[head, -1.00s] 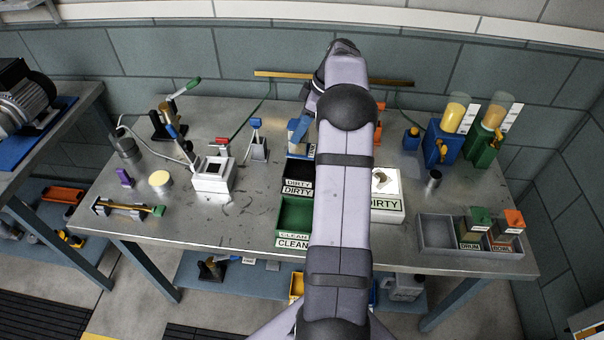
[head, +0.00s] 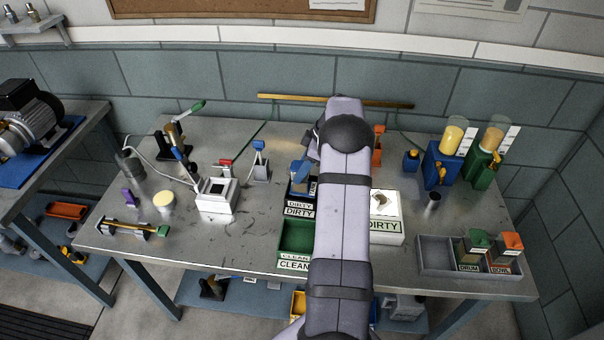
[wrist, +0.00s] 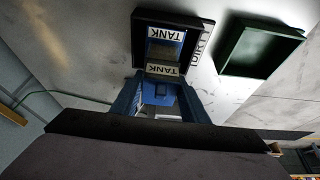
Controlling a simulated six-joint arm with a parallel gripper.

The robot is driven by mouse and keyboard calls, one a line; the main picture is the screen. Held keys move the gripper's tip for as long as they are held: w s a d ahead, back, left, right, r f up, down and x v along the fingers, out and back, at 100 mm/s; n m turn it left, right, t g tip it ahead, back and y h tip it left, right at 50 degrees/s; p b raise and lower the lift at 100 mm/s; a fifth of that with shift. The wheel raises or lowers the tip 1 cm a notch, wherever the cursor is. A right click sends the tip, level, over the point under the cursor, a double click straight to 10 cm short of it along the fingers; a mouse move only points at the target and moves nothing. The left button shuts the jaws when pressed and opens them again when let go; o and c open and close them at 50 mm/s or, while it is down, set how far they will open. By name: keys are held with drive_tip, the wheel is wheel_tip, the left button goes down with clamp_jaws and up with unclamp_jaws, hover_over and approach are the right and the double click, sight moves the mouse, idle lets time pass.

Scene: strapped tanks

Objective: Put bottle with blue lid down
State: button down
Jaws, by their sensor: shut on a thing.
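My gripper (wrist: 160,108) is shut on the blue-lidded bottle (wrist: 162,92), its blue fingers on either side. The bottle carries white TANK labels and also shows in the head view (head: 312,187). It is inside or just over the black DIRTY tray (wrist: 138,50); I cannot tell whether it touches the tray floor. In the head view, the tray (head: 299,211) sits behind the green CLEAN tray (head: 296,264). My arm hides the right side of both trays and much of the gripper.
The green tray is empty and also shows in the wrist view (wrist: 222,62). A white DIRTY box (head: 386,238) stands to the right. A white device (head: 217,199) and a blue-topped grey stand (head: 260,165) are to the left. Blue (head: 440,170) and green (head: 482,170) dispensers stand back right.

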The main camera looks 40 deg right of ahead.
wheel_tip(320, 180, down, 2)
drive_tip(key=shift+f+p, duration=0.25)
drive_tip(key=shift+p, duration=0.2)
drive_tip(key=shift+f+b, duration=0.25)
drive_tip(key=shift+b, duration=0.1)
drive_tip(key=c, duration=1)
unclamp_jaws()
drive_tip(key=shift+c, duration=0.2)
drive_tip(key=shift+r, duration=0.1)
drive_tip(key=shift+r+p, duration=0.15)
drive_tip(key=shift+p, duration=0.15)
drive_tip(key=b+v, duration=0.4)
drive_tip(key=v, duration=0.8)
drive_tip(key=shift+b, duration=0.3)
drive_tip(key=shift+a, duration=0.1)
